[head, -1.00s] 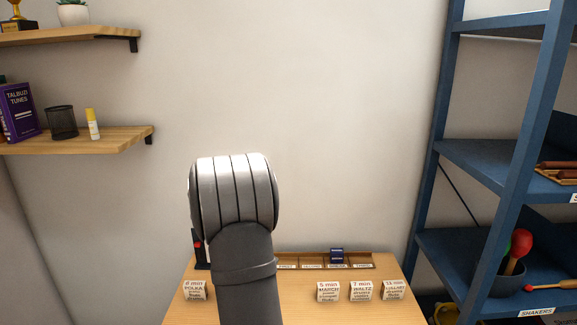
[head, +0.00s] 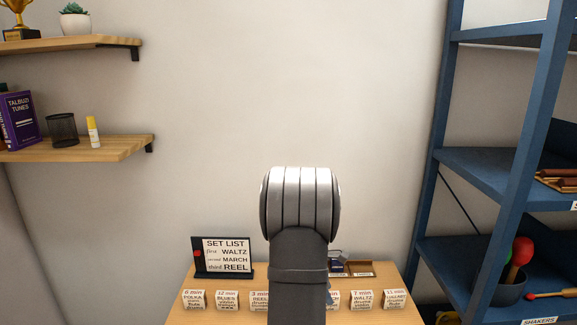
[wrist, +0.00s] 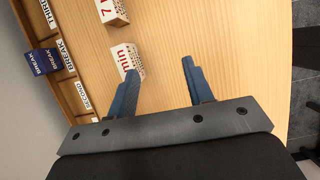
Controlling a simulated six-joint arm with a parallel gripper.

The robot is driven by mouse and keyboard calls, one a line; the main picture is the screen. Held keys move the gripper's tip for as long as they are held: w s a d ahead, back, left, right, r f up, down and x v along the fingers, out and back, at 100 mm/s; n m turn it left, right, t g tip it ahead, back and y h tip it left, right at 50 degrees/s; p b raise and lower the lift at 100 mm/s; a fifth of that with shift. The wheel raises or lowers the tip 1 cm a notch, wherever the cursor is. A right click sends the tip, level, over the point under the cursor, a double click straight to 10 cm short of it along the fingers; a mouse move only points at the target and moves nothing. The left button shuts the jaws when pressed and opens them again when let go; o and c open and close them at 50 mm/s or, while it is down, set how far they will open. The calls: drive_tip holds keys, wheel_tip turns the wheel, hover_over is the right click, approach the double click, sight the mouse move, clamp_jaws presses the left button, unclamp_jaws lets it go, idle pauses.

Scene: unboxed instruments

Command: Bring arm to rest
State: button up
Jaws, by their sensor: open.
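My gripper (wrist: 160,66) shows in the wrist view with its two blue fingers apart and only bare wood between them. A white printed block reading "min" (wrist: 122,58) is beside the left finger, partly hidden by it; I cannot tell whether they touch. Another white block with a "7" (wrist: 110,12) stands farther off. In the head view my arm rises in front of the table (head: 345,314) and hides my gripper and part of the block row. The waltz block (head: 362,299) and the lullaby block (head: 395,299) stand right of my arm.
The set list sign (head: 222,257) stands at the table's back left, listing waltz, march, reel. A labelled wooden tray (head: 362,268) lies along the back; a blue BREAK block (wrist: 42,62) sits in it. A blue shelf rack (head: 485,170) stands right, wall shelves (head: 95,148) left.

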drive_tip(key=shift+w+a+f, duration=0.85)
drive_tip(key=shift+w+f, duration=0.15)
drive_tip(key=shift+f, duration=0.05)
